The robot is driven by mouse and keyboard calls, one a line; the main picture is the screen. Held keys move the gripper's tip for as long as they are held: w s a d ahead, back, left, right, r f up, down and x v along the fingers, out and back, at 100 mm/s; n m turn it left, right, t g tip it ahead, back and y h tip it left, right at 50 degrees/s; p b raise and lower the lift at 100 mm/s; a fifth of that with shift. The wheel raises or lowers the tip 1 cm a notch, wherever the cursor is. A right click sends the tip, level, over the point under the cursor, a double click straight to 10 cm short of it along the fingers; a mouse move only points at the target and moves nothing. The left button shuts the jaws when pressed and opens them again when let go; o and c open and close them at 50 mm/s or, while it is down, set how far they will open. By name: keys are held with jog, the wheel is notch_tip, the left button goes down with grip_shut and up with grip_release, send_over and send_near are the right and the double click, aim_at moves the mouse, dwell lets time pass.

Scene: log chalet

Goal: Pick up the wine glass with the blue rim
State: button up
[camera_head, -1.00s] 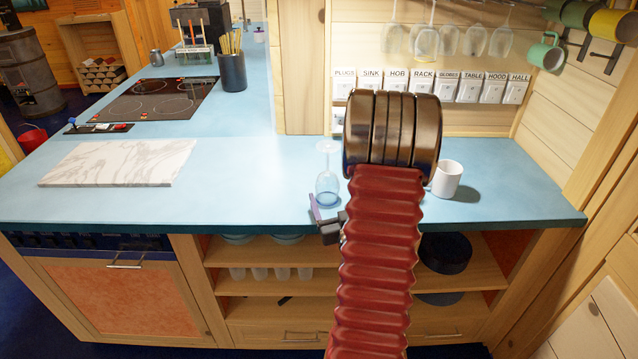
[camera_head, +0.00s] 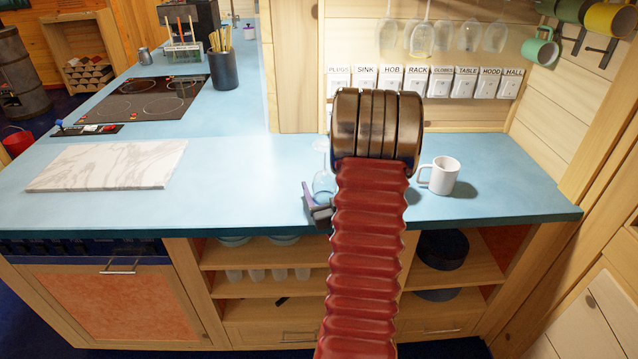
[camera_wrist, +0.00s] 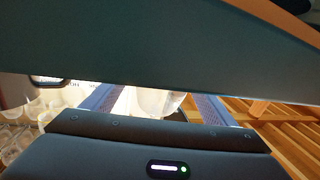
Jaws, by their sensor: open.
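A clear wine glass (camera_head: 322,185) stands upside down on the blue counter near its front edge, its foot up and its bluish rim down. My gripper (camera_wrist: 154,96) is open at the glass; in the head view one purple finger shows just left of the bowl, and the other is hidden behind my arm. In the wrist view a pale glass shape (camera_wrist: 155,103) lies between the two fingers. Whether they touch it I cannot tell.
A white mug (camera_head: 440,176) stands right of my arm. A marble board (camera_head: 107,165) lies on the left of the counter (camera_head: 235,180). Stemmed glasses (camera_head: 445,38) hang above the labelled switches (camera_head: 411,80). Open shelves (camera_head: 265,257) are below the counter.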

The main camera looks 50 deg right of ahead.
jog(key=shift+w+a, duration=0.1)
jog(key=shift+c, duration=0.2)
jog(key=c, duration=1.2)
